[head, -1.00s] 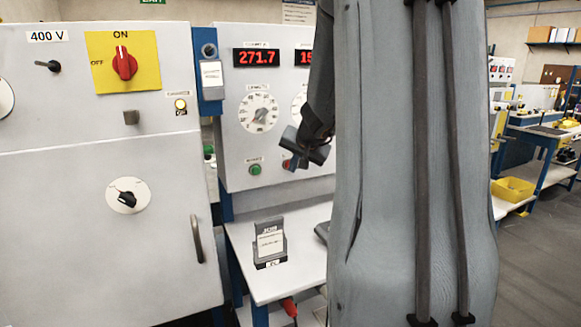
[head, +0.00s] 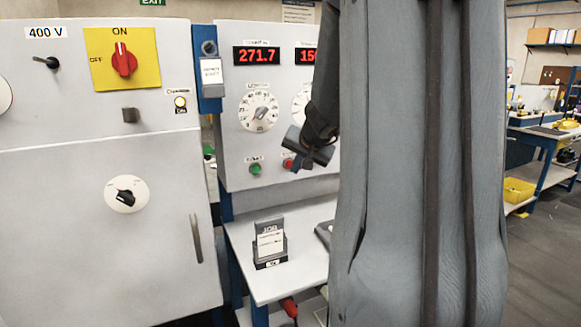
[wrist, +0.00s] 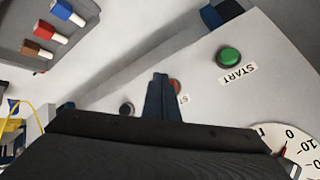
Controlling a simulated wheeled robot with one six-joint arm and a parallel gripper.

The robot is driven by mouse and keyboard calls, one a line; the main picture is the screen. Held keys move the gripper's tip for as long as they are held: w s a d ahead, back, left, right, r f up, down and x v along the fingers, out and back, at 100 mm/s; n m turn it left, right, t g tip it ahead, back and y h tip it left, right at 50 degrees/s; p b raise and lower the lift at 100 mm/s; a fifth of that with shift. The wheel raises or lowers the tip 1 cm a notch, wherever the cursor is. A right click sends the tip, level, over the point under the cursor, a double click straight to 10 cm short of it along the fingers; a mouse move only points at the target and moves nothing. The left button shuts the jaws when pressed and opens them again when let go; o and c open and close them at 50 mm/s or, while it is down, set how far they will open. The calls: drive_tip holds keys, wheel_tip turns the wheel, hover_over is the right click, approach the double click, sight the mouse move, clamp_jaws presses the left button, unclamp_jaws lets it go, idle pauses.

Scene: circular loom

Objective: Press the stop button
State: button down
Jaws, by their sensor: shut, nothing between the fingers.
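The red stop button (head: 287,163) is on the lower part of the grey control panel, right of the green start button (head: 255,169). In the wrist view the stop button (wrist: 175,86) shows just behind my fingertips, partly hidden, with its label mostly covered. My gripper (head: 303,165) is shut and empty, close to the stop button at its right in the head view. In the wrist view my gripper (wrist: 160,78) overlaps the button's left side. I cannot tell whether it touches. The green start button (wrist: 229,57) stands clear with its START label.
A white dial (head: 258,111) and a red display (head: 257,56) are above the buttons. A dark round knob (wrist: 127,109) lies left of my fingers in the wrist view. A job card holder (head: 270,243) stands on the bench below. My arm hides the panel's right side.

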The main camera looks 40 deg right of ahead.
drive_tip(key=shift+s+a+b, duration=0.2)
drive_tip(key=shift+s+b, duration=0.15)
drive_tip(key=shift+s, duration=0.45)
drive_tip(key=shift+s+a+b, duration=0.2)
drive_tip(key=shift+s+b, duration=0.2)
drive_tip(key=shift+s, duration=0.45)
drive_tip(key=shift+s+a+b, duration=0.2)
drive_tip(key=shift+s+b, duration=0.15)
drive_tip(key=shift+s, duration=0.45)
drive_tip(key=shift+a, duration=0.1)
